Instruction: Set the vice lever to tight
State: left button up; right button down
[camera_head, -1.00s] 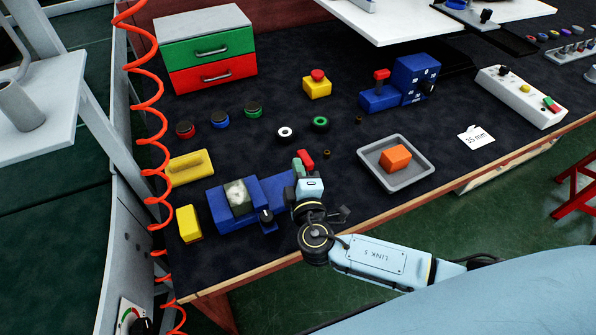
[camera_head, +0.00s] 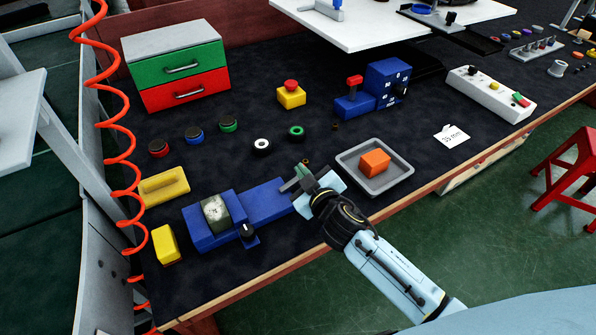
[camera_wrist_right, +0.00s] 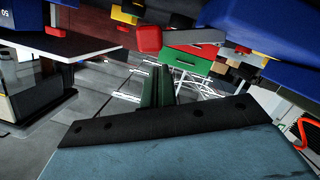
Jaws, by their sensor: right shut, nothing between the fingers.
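The blue vice (camera_head: 265,200) lies near the front edge of the bench in the head view, with a pale round piece (camera_head: 215,211) in its left part. In the right wrist view, a red-ended grey lever (camera_wrist_right: 149,39) sticks out beside a blue body (camera_wrist_right: 270,25) at top right. My right gripper (camera_head: 297,178) is at the right end of the vice. Its green fingers (camera_wrist_right: 158,86) are shut together and empty, apart from the red end in the wrist picture. My left gripper is out of view.
A black knob (camera_head: 246,231) stands at the vice's front. A grey tray (camera_head: 348,160) with an orange block (camera_head: 375,163) lies to the right. Rings and buttons lie behind the vice.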

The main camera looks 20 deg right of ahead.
jog(key=shift+w+d+f+m+y, duration=0.1)
jog(key=shift+d+f+m+y, duration=0.3)
jog(key=shift+m, duration=0.3)
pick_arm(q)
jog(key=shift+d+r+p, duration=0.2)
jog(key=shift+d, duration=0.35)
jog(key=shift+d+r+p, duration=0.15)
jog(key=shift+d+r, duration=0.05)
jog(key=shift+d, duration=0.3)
pick_arm(e)
jog(key=shift+d+f+m, duration=0.2)
jog(key=shift+f+m, duration=0.05)
jog(key=shift+m, duration=0.05)
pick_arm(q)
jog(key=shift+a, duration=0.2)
